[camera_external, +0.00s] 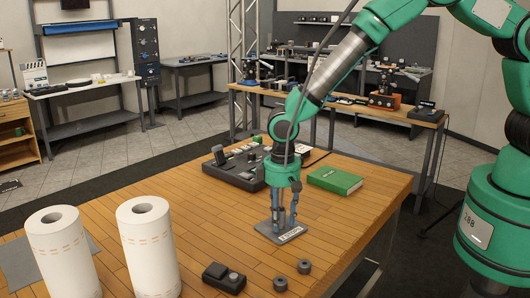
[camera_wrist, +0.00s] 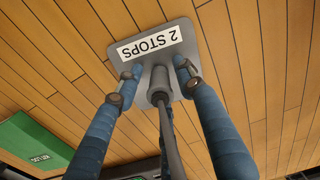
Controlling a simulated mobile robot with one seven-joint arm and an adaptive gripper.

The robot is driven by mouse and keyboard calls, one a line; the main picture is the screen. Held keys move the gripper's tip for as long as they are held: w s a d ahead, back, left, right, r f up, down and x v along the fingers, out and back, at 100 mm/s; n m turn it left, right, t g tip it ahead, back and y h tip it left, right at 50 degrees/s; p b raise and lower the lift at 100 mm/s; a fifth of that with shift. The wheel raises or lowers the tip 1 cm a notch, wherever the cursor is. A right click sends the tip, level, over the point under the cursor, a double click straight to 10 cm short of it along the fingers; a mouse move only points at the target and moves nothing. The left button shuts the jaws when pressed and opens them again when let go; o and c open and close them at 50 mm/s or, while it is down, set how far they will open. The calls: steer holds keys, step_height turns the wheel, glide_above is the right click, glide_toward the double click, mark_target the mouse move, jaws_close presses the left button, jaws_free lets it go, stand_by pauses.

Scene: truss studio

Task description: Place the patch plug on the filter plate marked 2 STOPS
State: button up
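The filter plate (camera_external: 268,231) is a flat grey plate lying on the wooden table near its right side. It also shows in the wrist view (camera_wrist: 200,30), its white label reading 2 STOPS upside down. The patch plug (camera_wrist: 159,80) is a grey cylinder with a long thin grey stem or cord running back toward the wrist camera. Its lower end appears to meet the plate beside the label. My gripper (camera_external: 284,220) points down over the plate. In the wrist view its blue fingers (camera_wrist: 157,68) stand apart on either side of the plug, with a small gap showing at each side.
A green book (camera_external: 335,180) lies right of the gripper, and a dark control box (camera_external: 238,167) stands behind it. Two white paper rolls (camera_external: 148,245) stand front left. A small black device (camera_external: 224,277) and two dark rings (camera_external: 280,284) lie in front. Bare table lies left of the plate.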

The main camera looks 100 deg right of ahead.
steer(key=shift+r, duration=0.1)
step_height(320, 180, up, 12)
steer(key=shift+r, duration=0.1)
stand_by(0.6)
stand_by(0.5)
step_height(320, 180, up, 14)
steer(key=n+t, duration=0.1)
glide_above(282, 210)
steer(key=s+a, duration=0.3)
steer(key=s, duration=0.3)
steer(key=s+a+r+n+t, duration=0.2)
steer(key=s+r, duration=0.8)
steer(key=s, duration=0.1)
steer(key=s+a+r+n+t, duration=0.1)
steer(key=s+a+r, duration=0.1)
steer(key=s, duration=1)
steer(key=s+a+r+n+t, duration=0.1)
steer(key=s+r, duration=0.3)
steer(key=s, duration=0.9)
steer(key=shift+a+n+t, duration=0.3)
steer(key=shift+a+n, duration=0.25)
steer(key=shift+n, duration=0.05)
